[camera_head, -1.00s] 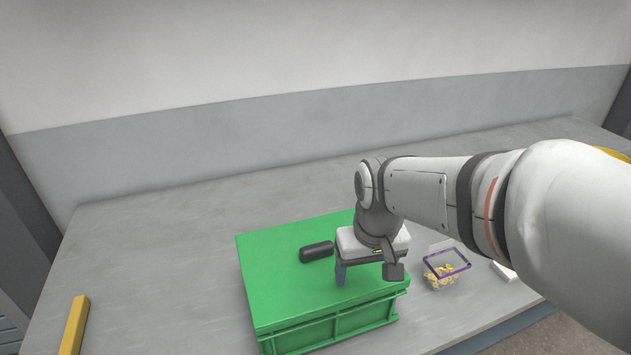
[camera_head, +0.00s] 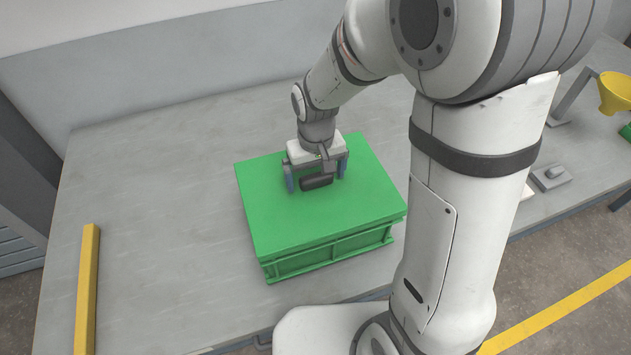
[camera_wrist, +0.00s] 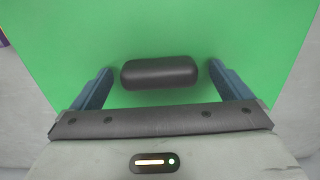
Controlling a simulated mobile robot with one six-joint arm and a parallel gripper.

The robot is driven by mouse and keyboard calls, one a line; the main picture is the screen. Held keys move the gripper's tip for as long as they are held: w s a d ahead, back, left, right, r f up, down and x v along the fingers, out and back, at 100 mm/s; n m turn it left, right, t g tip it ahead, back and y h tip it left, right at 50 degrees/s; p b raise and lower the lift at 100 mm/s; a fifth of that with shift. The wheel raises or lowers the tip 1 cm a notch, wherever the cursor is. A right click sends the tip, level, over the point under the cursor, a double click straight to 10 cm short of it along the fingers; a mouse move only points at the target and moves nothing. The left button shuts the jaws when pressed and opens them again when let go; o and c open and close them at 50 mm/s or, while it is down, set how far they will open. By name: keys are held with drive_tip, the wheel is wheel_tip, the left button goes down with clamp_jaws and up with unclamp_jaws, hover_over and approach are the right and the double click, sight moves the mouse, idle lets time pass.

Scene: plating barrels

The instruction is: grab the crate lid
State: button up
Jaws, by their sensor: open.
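The green crate lid (camera_head: 283,219) lies flat on top of the green crate (camera_head: 330,248) on the grey table. A dark rounded handle (camera_head: 317,181) stands near the middle of the lid. My gripper (camera_head: 316,181) is above the lid, pointing down, with its blue fingers on either side of the handle. In the wrist view the handle (camera_wrist: 160,73) lies between the open fingertips (camera_wrist: 161,78), with a gap at each end. The fingers hold nothing.
A yellow bar (camera_head: 87,290) lies on the table at the left. A yellow funnel (camera_head: 614,92) and a small grey device (camera_head: 550,177) are at the right. My arm hides part of the right side.

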drive_tip(key=shift+f, duration=0.3)
drive_tip(key=shift+c, duration=0.4)
drive_tip(key=c, duration=1.1)
drive_tip(key=shift+c, duration=0.2)
